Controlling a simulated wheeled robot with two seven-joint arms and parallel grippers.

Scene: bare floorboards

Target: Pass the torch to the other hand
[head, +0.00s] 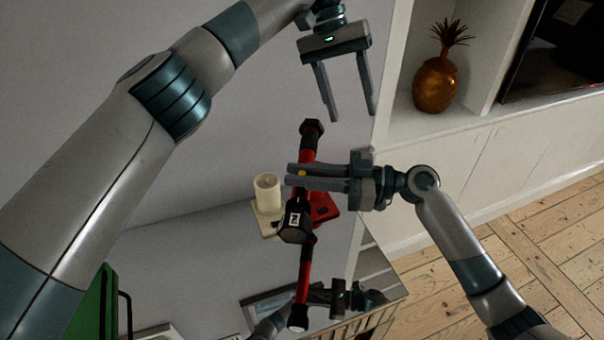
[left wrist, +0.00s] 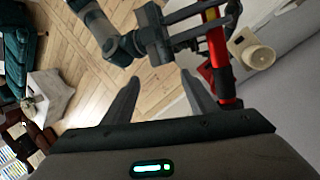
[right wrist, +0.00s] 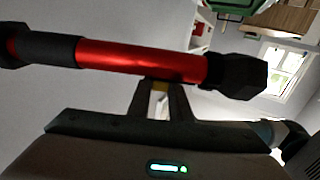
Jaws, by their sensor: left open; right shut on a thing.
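The torch (head: 307,156) is a red tube with black ends, held upright in the head view. My right gripper (head: 290,175) reaches in from the right and is shut on its red middle. The torch also shows in the left wrist view (left wrist: 220,62), and lies across the right wrist view (right wrist: 140,60) just beyond the fingers. My left gripper (head: 352,116) is open and empty, above and right of the torch's upper black end in the head view, with its fingers pointing down and clear of the torch.
A cream candle-like object (head: 268,190) and a red object (head: 323,207) stand behind the torch. A mirror-like surface below reflects the torch and gripper. A golden pineapple ornament (head: 436,82) stands on a white shelf at right. A green object (head: 92,308) is at lower left.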

